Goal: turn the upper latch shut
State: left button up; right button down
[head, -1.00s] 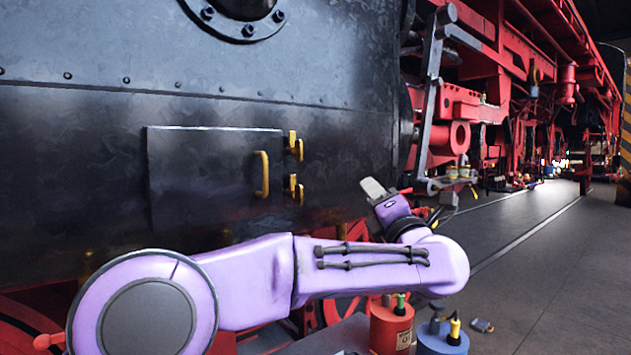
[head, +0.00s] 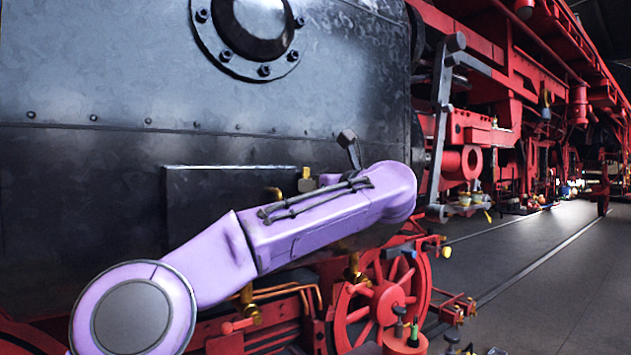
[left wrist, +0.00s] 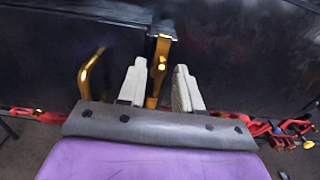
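The upper latch (left wrist: 161,48) is a brass piece at the right edge of the dark hatch door (left wrist: 62,58) in the left wrist view. In the head view only a small part of the upper latch (head: 306,181) shows above my left arm. My left gripper (left wrist: 157,86) is open, with its two pale fingers apart and the latch's brass bar between them in the picture. I cannot tell whether they touch it. In the head view my arm hides the fingers and the lower latch. My right gripper is in neither view.
A brass door handle (left wrist: 91,73) stands just left of the left finger. The dark boiler wall (head: 90,75) fills the left side. A red wheel (head: 383,298) and pipes lie below.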

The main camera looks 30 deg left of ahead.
pick_arm(q)
grip_shut()
jog(key=shift+s+r, duration=0.1)
jog(key=shift+s+n+b, duration=0.2)
jog(key=shift+n+b, duration=4.2)
jog(key=shift+n, duration=4.5)
